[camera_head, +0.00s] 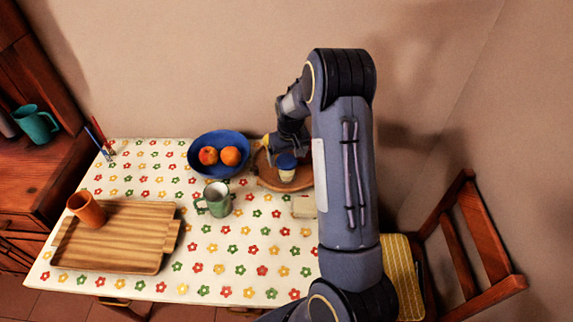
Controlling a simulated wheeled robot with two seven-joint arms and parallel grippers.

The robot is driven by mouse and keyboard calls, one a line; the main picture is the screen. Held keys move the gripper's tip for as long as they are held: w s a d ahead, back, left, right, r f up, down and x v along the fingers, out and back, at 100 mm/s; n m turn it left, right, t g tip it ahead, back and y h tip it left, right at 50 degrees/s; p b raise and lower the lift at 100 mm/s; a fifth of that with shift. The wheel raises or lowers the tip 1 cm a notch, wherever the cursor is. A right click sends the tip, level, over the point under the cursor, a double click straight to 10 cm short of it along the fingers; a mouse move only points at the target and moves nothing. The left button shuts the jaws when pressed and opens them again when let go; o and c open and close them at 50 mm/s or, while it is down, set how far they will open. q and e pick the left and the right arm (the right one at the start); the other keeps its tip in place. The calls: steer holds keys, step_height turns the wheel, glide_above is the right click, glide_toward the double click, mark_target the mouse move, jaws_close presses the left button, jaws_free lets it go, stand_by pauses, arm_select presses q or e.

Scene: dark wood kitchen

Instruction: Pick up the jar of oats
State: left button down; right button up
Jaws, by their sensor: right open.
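A small pale jar with a dark blue lid (287,173), which looks like the jar of oats, stands upright on a round wooden tray (268,178) at the back right of the table. My right gripper (272,146) is open. It is at the jar's upper left, over the back of the tray. My dark arm comes down in front of the tray's right side and hides part of it. I cannot tell whether the fingers touch the jar. My left gripper is not in view.
A blue bowl (219,167) with an orange and a red-orange fruit is left of the tray. A green mug (215,199) stands in front of it. A slatted wooden tray (118,240) and an orange cup (86,209) are at the left. The table's front middle is free.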

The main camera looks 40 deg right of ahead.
mark_target(287, 161)
steer(key=f, duration=0.1)
steer(key=f+p, duration=0.1)
steer(key=f, duration=0.2)
steer(key=shift+w+f+p, duration=0.3)
steer(key=shift+w, duration=0.05)
steer(key=shift+f, duration=0.4)
steer(key=c, duration=1.3)
